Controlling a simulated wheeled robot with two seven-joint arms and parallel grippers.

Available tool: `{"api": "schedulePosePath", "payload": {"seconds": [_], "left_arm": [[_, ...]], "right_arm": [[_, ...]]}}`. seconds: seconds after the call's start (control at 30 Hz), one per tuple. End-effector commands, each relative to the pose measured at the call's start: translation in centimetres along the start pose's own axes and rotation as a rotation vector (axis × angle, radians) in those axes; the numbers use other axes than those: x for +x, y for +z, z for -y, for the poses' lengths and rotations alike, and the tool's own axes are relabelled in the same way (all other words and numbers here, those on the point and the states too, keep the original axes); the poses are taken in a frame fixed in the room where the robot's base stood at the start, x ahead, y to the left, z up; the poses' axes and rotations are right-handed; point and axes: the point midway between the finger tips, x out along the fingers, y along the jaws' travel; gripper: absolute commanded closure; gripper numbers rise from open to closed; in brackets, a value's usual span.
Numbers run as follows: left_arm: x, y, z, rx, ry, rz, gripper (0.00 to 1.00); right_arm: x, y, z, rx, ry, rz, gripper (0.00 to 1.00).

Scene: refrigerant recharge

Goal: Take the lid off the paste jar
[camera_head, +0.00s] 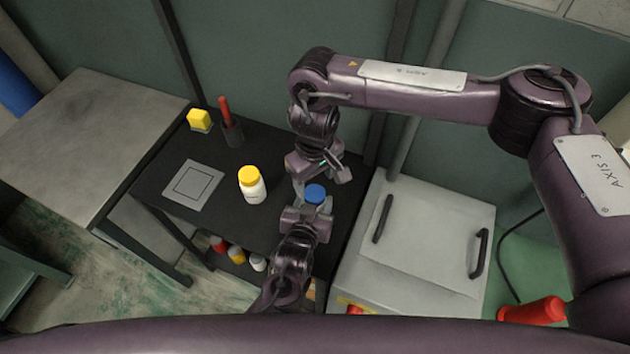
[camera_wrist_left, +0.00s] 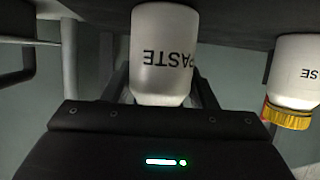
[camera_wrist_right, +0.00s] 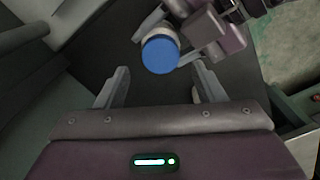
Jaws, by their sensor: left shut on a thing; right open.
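The paste jar (camera_wrist_left: 161,50) is white, with PASTE printed on its side, and appears upside down in the left wrist view. My left gripper (camera_head: 311,209) is shut on the jar's body and holds it at the right side of the black table. The jar's blue lid (camera_head: 315,194) faces up in the head view and is on the jar. My right gripper (camera_head: 320,180) is open and empty, close to the lid. In the right wrist view the blue lid (camera_wrist_right: 160,55) lies beyond the fingertips, roughly between them, with no visible contact.
A yellow-lidded white jar (camera_head: 252,187) stands on the black table (camera_head: 165,200), left of the paste jar. A white handled case (camera_head: 420,235) is to the right.

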Motion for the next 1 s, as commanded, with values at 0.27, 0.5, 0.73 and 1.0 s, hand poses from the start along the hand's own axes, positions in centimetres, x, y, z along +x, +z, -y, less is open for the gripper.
{"api": "schedulePosePath", "payload": {"seconds": [0.27,0.5,0.73,1.0], "left_arm": [[0.0,0.1,0.0,0.001,-0.001,0.003,1.00],[0.0,0.1,0.0,0.000,-0.001,0.003,1.00],[0.0,0.1,0.0,0.000,-0.001,0.002,1.00],[0.0,0.1,0.0,0.000,0.000,0.002,1.00]], "right_arm": [[-2.8,0.0,0.1,0.241,-0.002,-0.002,0.37],[-0.5,0.1,0.2,0.278,-0.005,0.003,0.37],[2.9,0.0,0.1,0.275,-0.001,0.001,0.37],[4.8,0.0,0.1,0.273,-0.001,-0.001,0.37]]}}
